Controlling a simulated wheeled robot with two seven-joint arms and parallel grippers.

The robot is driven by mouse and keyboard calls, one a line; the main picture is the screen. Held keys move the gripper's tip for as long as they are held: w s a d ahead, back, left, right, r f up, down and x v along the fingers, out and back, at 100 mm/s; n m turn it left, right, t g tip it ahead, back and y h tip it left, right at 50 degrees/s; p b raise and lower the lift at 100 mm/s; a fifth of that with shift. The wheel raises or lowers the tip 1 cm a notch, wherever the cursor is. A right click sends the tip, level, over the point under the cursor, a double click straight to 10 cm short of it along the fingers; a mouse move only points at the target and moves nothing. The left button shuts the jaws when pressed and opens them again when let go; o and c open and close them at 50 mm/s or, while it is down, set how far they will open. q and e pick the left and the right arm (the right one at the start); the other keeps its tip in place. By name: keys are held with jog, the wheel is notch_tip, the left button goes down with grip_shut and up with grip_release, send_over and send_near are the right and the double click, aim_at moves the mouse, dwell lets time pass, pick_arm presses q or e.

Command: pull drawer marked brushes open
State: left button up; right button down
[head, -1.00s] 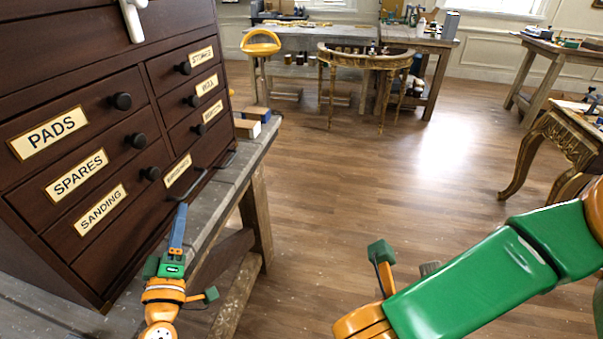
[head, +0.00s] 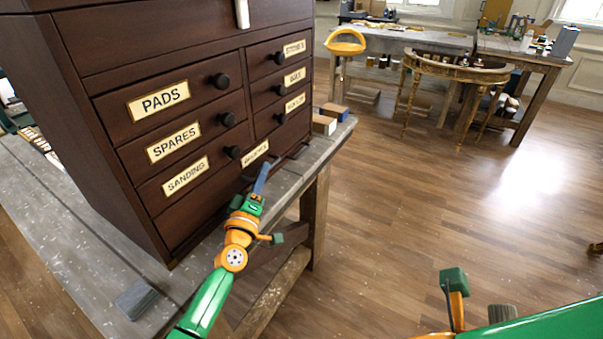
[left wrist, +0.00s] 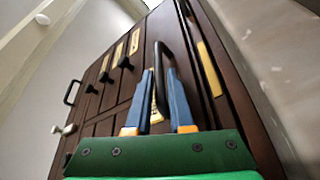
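The drawer marked BRUSHES is the low drawer of a dark wooden chest; its gold label (head: 255,153) is seen at a steep angle. My left gripper (head: 262,177) is in front of this drawer, just below the label, and covers much of its handle. In the left wrist view, the dark bar handle (left wrist: 161,60) passes between the two blue fingers (left wrist: 161,85). The fingers stand apart on either side of it; firm contact does not show. The drawer looks closed. My right arm is at the lower right of the head view; its fingers are not clearly visible.
Drawers marked PADS (head: 158,101), SPARES (head: 173,143) and SANDING (head: 186,176) have round knobs. The chest stands on a grey bench (head: 75,260) with a grey block (head: 134,299) on it. Small blocks (head: 324,124) lie beyond the chest. The floor to the right is clear.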

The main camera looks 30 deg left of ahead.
pick_arm(q)
grip_shut()
dwell(1.2)
